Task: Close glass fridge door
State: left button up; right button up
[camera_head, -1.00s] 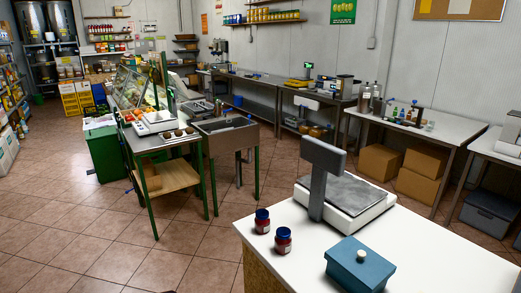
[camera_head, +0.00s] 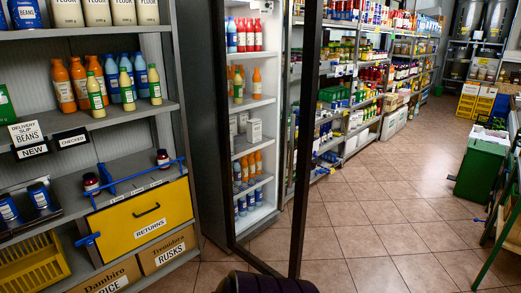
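The glass fridge door (camera_head: 303,130) stands open in the head view, a tall dark-framed pane swung out towards me. Its near upright edge is right of the fridge, and its bottom bar slants down towards me. The lit white fridge (camera_head: 262,212) shows behind the pane, with bottles, cartons and cans on its shelves. A dark rounded shape, which may be part of my arm, cuts into the bottom edge. It lies just below the door's lower corner; I cannot tell whether they touch. Neither gripper's fingers show.
Left of the fridge is a grey shelf unit (camera_head: 85,36) with bottles, jars and a yellow returns bin (camera_head: 140,228). Stocked shelves (camera_head: 345,150) run behind the door. The tiled floor (camera_head: 400,225) to the right is clear up to a green bin (camera_head: 480,165).

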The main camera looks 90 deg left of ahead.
aim_at(314, 9)
jog(key=j+u, duration=0.1)
jog(key=u, duration=2.7)
